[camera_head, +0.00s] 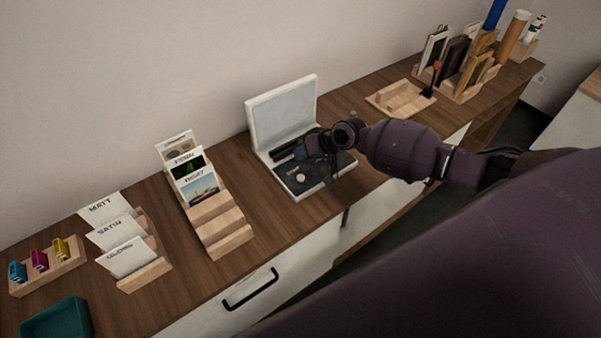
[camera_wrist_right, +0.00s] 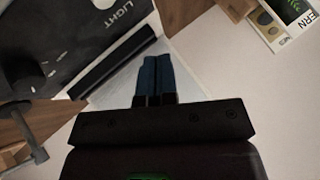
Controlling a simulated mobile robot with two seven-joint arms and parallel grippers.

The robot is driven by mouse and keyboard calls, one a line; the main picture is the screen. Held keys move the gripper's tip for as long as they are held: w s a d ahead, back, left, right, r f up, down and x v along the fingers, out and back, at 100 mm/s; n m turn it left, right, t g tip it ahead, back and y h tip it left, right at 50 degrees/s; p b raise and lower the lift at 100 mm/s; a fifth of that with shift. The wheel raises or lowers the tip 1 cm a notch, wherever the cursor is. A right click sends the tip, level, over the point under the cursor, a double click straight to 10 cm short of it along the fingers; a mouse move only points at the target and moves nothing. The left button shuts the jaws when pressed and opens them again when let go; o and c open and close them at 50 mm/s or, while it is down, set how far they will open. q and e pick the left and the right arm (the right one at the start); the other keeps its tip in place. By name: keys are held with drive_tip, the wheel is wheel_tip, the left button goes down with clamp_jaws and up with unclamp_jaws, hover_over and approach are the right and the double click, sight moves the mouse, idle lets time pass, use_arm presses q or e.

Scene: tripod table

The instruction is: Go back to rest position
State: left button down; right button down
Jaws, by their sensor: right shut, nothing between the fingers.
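My right arm comes in from the right in the head view. Its gripper (camera_head: 303,151) is over an open white case (camera_head: 281,104) with a dark insert. In the right wrist view its two blue fingers (camera_wrist_right: 156,72) are together with nothing between them. Black rod-like pieces (camera_head: 288,152) and a small pale round piece (camera_head: 300,178) lie in the case. In the wrist view a black rod (camera_wrist_right: 112,62) lies beside the fingers, and the dark insert (camera_wrist_right: 92,32) carries the word LIGHT. My arm hides part of the case. My left gripper is not in view.
The wooden counter (camera_head: 262,214) runs along the wall. Left of the case are a stepped card rack (camera_head: 217,222), a paper sample holder (camera_head: 146,275), an ink holder (camera_head: 61,267) and a teal tray (camera_head: 56,318). To the right are a wooden tray (camera_head: 393,101) and a frame rack (camera_head: 463,91).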

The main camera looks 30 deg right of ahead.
drive_tip(key=shift+r, duration=0.15)
idle(0.4)
wheel_tip(320, 180, up, 4)
drive_tip(key=w+a+n+t, duration=0.2)
drive_tip(key=n+t, duration=0.1)
drive_tip(key=n, duration=0.1)
drive_tip(key=s+a+n+t+h+b, duration=0.1)
drive_tip(key=s+a+n+t, duration=0.1)
drive_tip(key=s+a+t, duration=0.3)
drive_tip(key=s+d+f+m+g+h, duration=0.1)
drive_tip(key=s+d+f+h, duration=0.1)
drive_tip(key=s, duration=0.5)
drive_tip(key=s+d+f+m+g+h+b, duration=0.1)
drive_tip(key=s+d+f+m, duration=0.1)
drive_tip(key=s+f, duration=0.3)
drive_tip(key=s+d+f+m+g+h+b, duration=0.1)
drive_tip(key=s+f, duration=0.3)
drive_tip(key=s, duration=0.7)
drive_tip(key=shift+s+d+f+m+h, duration=0.2)
drive_tip(key=shift+d+m+h, duration=0.25)
drive_tip(key=shift+h, duration=0.35)
